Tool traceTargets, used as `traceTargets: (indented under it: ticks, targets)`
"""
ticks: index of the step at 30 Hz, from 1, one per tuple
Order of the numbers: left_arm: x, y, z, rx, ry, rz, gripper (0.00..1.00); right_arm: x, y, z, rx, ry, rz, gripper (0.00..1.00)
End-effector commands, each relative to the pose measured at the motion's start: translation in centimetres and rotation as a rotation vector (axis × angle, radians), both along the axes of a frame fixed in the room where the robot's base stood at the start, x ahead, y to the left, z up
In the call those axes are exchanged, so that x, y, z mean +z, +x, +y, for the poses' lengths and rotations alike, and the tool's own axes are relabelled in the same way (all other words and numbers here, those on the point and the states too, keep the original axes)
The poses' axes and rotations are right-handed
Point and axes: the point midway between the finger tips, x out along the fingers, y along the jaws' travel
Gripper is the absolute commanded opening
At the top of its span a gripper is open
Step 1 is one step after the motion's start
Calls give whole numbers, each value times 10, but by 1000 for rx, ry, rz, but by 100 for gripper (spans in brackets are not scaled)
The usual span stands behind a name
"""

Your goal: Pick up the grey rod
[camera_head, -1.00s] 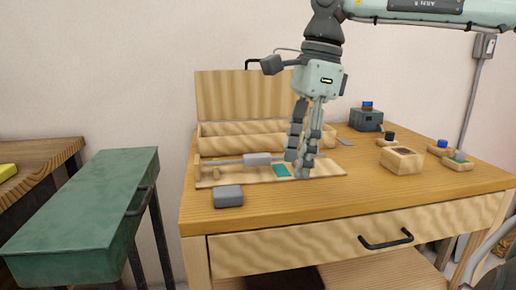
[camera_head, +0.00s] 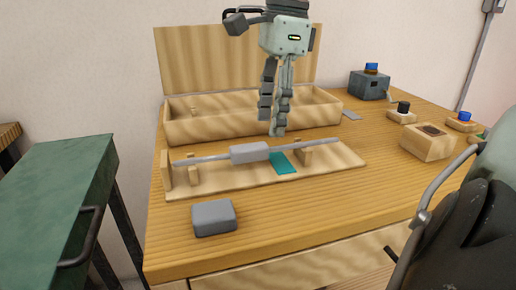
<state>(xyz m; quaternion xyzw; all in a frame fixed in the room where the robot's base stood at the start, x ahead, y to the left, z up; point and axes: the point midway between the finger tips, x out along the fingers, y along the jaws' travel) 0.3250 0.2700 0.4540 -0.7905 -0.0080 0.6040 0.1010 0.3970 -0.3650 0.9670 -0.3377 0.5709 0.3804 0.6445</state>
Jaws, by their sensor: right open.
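The grey rod (camera_head: 205,158) lies roughly level across small wooden supports on a light wooden board (camera_head: 235,182). A thicker light grey block or sleeve (camera_head: 250,152) sits around or on its middle; I cannot tell which. My right gripper (camera_head: 276,133) points down from above, just behind the rod near the teal patch. It is open and empty, its fingertips apart from the rod as far as I can see. My left gripper is not in view.
An open wooden box (camera_head: 220,128) with a raised lid stands behind the board. A grey block (camera_head: 214,218) lies in front. A wooden block (camera_head: 428,142) and a blue-grey box (camera_head: 369,85) stand right.

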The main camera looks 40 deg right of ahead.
Motion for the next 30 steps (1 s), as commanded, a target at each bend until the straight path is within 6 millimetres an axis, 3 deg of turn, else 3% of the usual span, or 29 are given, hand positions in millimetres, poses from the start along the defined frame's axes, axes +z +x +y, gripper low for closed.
traceTargets:
  ticks: [10,20,30]
  targets:
    - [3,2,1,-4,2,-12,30,-47,9,8,1,0,2,48]
    - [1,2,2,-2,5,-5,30,-53,10,8,0,1,0,47]
    - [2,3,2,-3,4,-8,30,-53,10,8,0,1,0,5]
